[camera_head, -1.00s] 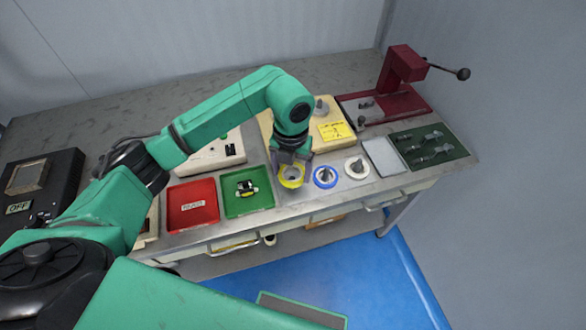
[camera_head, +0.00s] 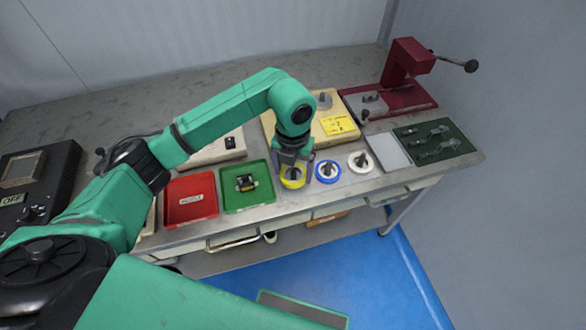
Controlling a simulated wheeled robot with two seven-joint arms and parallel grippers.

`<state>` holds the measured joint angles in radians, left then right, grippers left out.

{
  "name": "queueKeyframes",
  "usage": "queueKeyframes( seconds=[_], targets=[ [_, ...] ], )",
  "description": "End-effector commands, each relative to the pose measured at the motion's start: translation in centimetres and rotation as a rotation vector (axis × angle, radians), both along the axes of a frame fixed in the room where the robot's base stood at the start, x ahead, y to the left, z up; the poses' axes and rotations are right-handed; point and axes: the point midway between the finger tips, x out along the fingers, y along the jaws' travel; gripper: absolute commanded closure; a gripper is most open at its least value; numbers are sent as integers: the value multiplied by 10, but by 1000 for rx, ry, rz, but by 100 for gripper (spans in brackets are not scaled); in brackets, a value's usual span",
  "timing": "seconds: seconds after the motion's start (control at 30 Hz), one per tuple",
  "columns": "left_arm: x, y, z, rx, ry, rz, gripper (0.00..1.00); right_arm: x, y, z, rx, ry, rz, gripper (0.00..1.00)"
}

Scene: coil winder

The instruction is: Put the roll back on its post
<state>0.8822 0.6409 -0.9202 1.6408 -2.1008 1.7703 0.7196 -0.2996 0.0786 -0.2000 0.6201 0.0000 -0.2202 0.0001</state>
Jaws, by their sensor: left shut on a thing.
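The yellow roll (camera_head: 292,181) is at the front part of the workbench, just right of the green tray. My left gripper (camera_head: 293,168) points down over it and is shut on it. The roll looks nearly level, at or just above the bench top; I cannot tell whether it touches. Its middle is partly hidden by the gripper, so I cannot tell whether a post is inside it. A blue roll (camera_head: 327,179) and a white roll (camera_head: 365,168) sit to its right in the same row, each with a grey post in its middle. My right gripper is not in view.
The green tray (camera_head: 262,202) holds a small part, with a red tray (camera_head: 190,217) on its left. Behind the rolls is a beige block (camera_head: 313,137) with a yellow note. A grey plate, a dark green tool mat (camera_head: 460,150) and a red hand-crank machine (camera_head: 408,65) are at right.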

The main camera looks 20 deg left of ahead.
Motion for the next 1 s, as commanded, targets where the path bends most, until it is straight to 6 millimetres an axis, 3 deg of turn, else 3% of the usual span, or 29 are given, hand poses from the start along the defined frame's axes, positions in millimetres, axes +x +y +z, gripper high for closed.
queueKeyframes(
  seconds=[0.83, 0.87, 0.9, 1.0],
  targets=[
    [0, 0, -26, 0, 0, 0, 70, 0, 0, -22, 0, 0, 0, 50],
    [0, 0, -25, 0, 0, 0, 4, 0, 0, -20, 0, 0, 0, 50],
    [0, 0, -25, 0, 0, 0, 0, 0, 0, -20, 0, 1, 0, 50],
    [0, 0, -25, 0, 0, 0, 0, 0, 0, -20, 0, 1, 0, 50]
  ],
)
